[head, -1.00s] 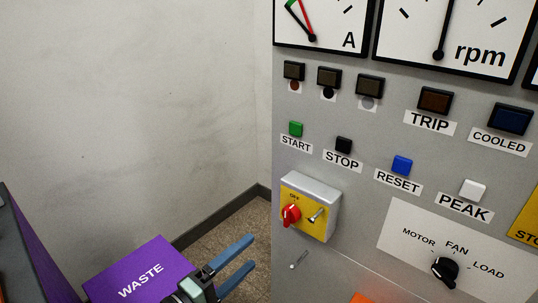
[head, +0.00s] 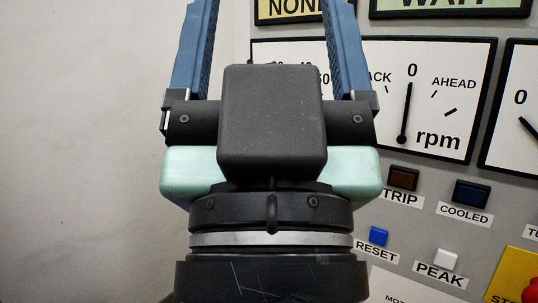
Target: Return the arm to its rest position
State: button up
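My gripper (head: 270,35) is large in the middle of the head view, pointing up, with its dark wrist below it. Its two blue fingers stand wide apart. Nothing shows between them in the part that I see; the fingertips run out of the top of the picture. It is in front of the left part of the grey control panel (head: 425,222) and hides part of it. I cannot tell how far it is from the panel.
The panel carries an rpm dial (head: 450,95), a dark TRIP lamp (head: 404,178), a dark COOLED lamp (head: 471,193), a blue RESET button (head: 378,236) and a white PEAK button (head: 446,260). A red knob (head: 531,291) is at the lower right. A bare wall (head: 80,150) fills the left.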

notch_tip(320, 180, up, 20)
jog(key=p, duration=1.7)
